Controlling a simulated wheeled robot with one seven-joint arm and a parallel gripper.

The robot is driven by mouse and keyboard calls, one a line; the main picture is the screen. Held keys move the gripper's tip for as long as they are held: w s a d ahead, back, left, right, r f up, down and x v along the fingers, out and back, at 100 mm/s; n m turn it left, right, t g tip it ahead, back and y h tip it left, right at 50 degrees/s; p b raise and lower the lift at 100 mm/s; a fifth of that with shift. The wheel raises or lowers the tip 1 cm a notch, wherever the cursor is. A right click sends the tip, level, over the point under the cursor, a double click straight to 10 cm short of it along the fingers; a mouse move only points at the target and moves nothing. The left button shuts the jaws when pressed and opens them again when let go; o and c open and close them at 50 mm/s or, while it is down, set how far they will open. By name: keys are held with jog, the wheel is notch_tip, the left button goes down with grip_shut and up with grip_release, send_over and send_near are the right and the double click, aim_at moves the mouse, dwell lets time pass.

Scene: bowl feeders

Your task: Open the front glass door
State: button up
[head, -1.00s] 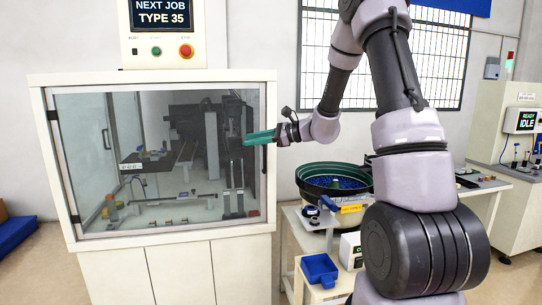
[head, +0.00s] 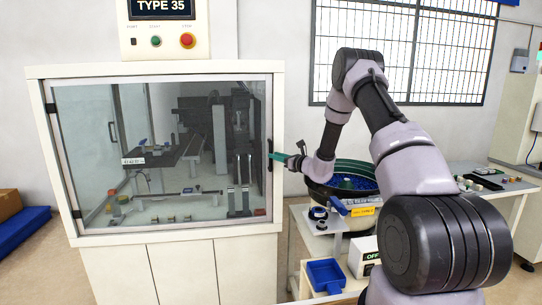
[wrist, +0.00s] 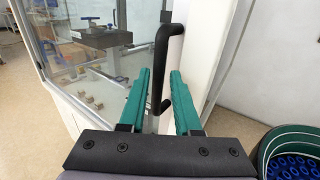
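The front glass door (head: 160,200) of the white machine cabinet is shut, with a thin light frame around the pane. Its black vertical bar handle (head: 270,155) is at the door's right edge; it also shows in the wrist view (wrist: 160,60). My gripper (head: 277,157) is at the handle from the right. In the wrist view, my gripper (wrist: 160,80) has its two green fingers apart, with the handle's lower part between them. I see gaps beside the handle, so the fingers do not appear closed on it.
A bowl feeder (head: 345,180) with blue parts stands right of the cabinet, below my arm. A blue bin (head: 326,274) sits on the low cart. A control panel (head: 163,28) is above the cabinet. The floor before the cabinet's left side is clear.

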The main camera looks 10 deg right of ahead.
aim_at(271, 167)
jog(key=shift+x, duration=1.85)
grip_shut()
